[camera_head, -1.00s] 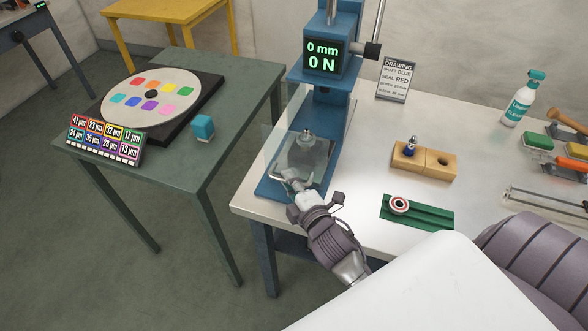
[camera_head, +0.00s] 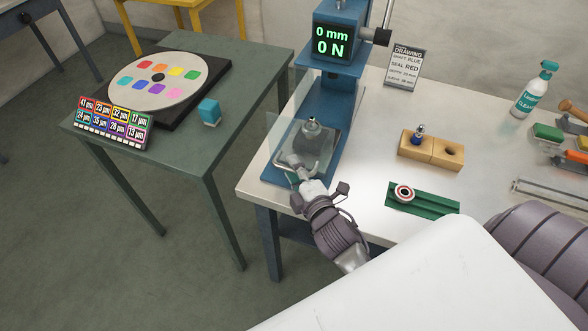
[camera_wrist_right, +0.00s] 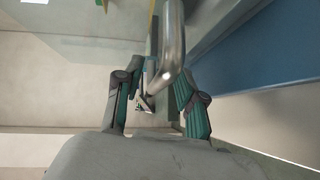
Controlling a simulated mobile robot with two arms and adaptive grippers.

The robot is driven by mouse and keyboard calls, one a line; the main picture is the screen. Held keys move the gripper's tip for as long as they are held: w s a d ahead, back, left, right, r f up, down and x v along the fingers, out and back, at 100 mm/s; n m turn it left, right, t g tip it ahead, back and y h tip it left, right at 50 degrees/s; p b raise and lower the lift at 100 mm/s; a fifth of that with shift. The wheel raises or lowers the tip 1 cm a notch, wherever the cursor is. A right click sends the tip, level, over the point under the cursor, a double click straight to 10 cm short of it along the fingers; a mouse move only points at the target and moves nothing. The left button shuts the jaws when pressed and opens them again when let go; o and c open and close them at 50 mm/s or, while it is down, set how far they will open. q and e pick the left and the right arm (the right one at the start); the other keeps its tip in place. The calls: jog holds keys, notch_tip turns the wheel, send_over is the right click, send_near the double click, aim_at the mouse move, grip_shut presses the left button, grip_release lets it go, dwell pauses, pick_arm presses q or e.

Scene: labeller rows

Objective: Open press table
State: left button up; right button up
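The blue press (camera_head: 335,85) stands on the left end of the white table, its display reading 0 mm and 0 N. A clear guard panel (camera_head: 278,130) stands at its front, with a dark metal fitting (camera_head: 312,128) showing behind it on the press base. My right gripper (camera_head: 297,168) is at the guard's lower front. In the right wrist view, a bent metal handle (camera_wrist_right: 173,55) passes between its parted fingers (camera_wrist_right: 155,98). The handle lies closer to the right finger; whether it touches is unclear. My left gripper is not in view.
The white table (camera_head: 375,130) also bears a wooden block (camera_head: 430,150), a green holder with a red-and-white ring (camera_head: 422,203), a drawing sign (camera_head: 405,68) and a spray bottle (camera_head: 533,90). A green table (camera_head: 185,155) with a colour disc (camera_head: 155,78) stands to the left.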

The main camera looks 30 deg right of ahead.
jog(key=s+r, duration=0.1)
jog(key=s, duration=1.1)
jog(key=shift+a+r, duration=0.35)
jog(key=shift+a, duration=0.05)
jog(key=shift+w, duration=0.15)
